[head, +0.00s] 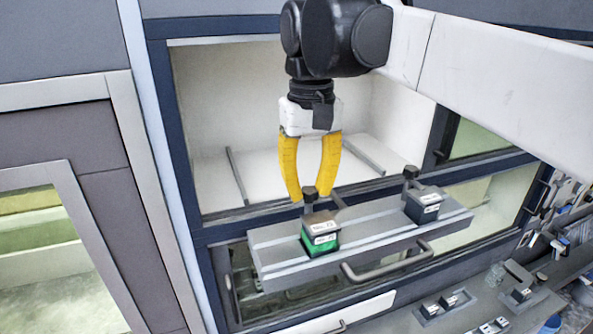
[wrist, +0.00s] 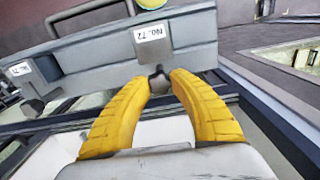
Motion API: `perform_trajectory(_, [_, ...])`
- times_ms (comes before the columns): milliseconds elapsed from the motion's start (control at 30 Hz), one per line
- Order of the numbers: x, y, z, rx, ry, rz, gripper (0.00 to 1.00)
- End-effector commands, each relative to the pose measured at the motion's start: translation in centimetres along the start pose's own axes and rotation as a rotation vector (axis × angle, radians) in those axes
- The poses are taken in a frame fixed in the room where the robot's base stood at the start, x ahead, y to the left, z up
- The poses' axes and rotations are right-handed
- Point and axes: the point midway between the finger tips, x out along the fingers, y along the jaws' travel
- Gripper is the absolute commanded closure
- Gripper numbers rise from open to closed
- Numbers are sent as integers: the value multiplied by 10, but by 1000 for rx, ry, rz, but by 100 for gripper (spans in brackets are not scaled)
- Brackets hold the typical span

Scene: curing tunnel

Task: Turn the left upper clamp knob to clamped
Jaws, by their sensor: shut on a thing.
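The left clamp knob (head: 309,194) is a dark knob on a short post behind the left block on the grey shelf (head: 380,228). My gripper (head: 311,196) has two yellow fingers reaching down on either side of this knob, shut on it. In the wrist view the dark knob (wrist: 158,82) shows between the fingertips of my gripper (wrist: 160,80).
A second dark knob (head: 411,172) stands behind a black labelled block (head: 424,205) at the shelf's right. The open white chamber (head: 230,110) lies behind. Several small blocks lie on the lower right bench (head: 480,318).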

Motion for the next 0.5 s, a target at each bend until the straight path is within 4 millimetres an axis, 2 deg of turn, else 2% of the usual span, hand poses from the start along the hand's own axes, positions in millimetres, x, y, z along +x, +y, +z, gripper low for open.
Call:
perform_trajectory(267, [0, 0, 0, 138, 0, 0, 100])
perform_trajectory(500, [0, 0, 0, 350, 0, 0, 100])
